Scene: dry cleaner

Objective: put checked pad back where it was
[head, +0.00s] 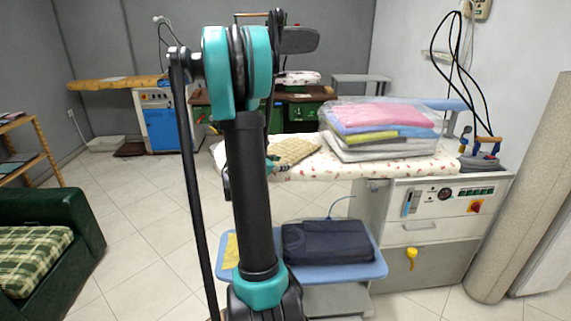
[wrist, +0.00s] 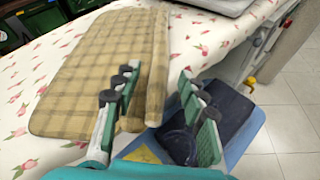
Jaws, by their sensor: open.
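The checked pad (head: 296,151), beige-brown with a plaid pattern, lies on the flowered ironing board (head: 350,171) in the head view, left of a bagged laundry stack. In the wrist view the pad (wrist: 92,82) lies nearly flat, with a narrow strip of the same colour (wrist: 157,60) along its right side; I cannot tell whether this is its folded edge. My gripper (wrist: 160,76) is open, its left finger over the pad and its right finger beyond the strip, with nothing clamped. In the head view my arm mostly hides the gripper.
The plastic-wrapped laundry stack (head: 380,130) stands right of the pad, and an iron (head: 481,155) sits at the board's right end. Below, a dark folded garment (head: 328,242) lies on a blue shelf (head: 372,270). Tiled floor is open at left.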

